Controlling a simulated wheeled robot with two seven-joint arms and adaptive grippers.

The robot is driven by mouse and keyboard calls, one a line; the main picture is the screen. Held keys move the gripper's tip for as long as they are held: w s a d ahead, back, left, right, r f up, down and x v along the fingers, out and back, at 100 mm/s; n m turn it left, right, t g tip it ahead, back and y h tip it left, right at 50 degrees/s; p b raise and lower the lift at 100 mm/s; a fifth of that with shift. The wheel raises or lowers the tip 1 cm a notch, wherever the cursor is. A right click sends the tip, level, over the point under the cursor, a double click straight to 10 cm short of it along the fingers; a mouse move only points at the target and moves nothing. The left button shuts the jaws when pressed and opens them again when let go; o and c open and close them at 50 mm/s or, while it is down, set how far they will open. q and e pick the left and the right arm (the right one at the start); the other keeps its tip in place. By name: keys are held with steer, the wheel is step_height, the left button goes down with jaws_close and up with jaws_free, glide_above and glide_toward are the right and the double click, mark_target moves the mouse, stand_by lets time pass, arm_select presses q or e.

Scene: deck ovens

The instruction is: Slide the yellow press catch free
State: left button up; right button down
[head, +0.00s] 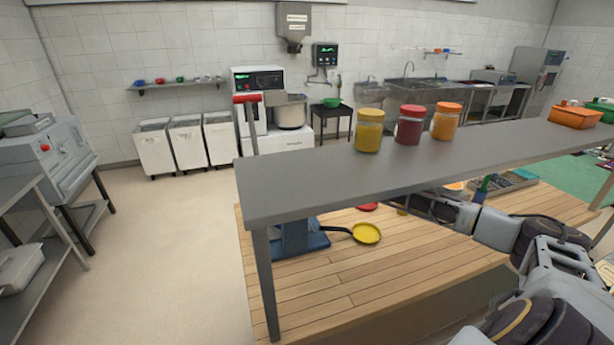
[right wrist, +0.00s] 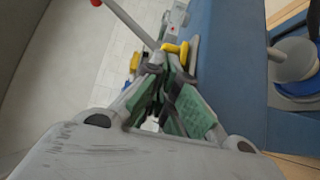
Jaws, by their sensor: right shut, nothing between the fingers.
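The yellow catch (right wrist: 176,50) shows in the right wrist view, beside the blue body of the press (right wrist: 228,70). My right gripper (right wrist: 164,76) has green-padded fingers and is shut and empty. Its fingertips are just below the catch in the picture, very close; I cannot tell whether they touch it. In the head view the press's blue base (head: 300,240) stands on the wooden table; its upper part is hidden by the grey shelf. My right arm reaches in from the right under the shelf, and its gripper is hidden there. My left gripper is not in view.
The grey shelf (head: 290,190) spans above the table (head: 340,285), carrying several jars and an orange bin (head: 575,117). A pan with yellow contents (head: 366,233) lies right of the press. A red-handled lever (head: 247,98) rises behind the shelf's left end.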

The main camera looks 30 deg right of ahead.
steer(key=shift+s+d, duration=0.15)
steer(key=shift+d, duration=0.1)
stand_by(0.6)
steer(key=shift+s+d+f, duration=0.1)
steer(key=shift+s+d, duration=0.15)
steer(key=shift+s, duration=0.05)
steer(key=shift+s+d, duration=0.15)
steer(key=shift+s, duration=0.3)
steer(key=shift+v, duration=2.75)
steer(key=shift+v, duration=2.15)
steer(key=shift+s, duration=0.1)
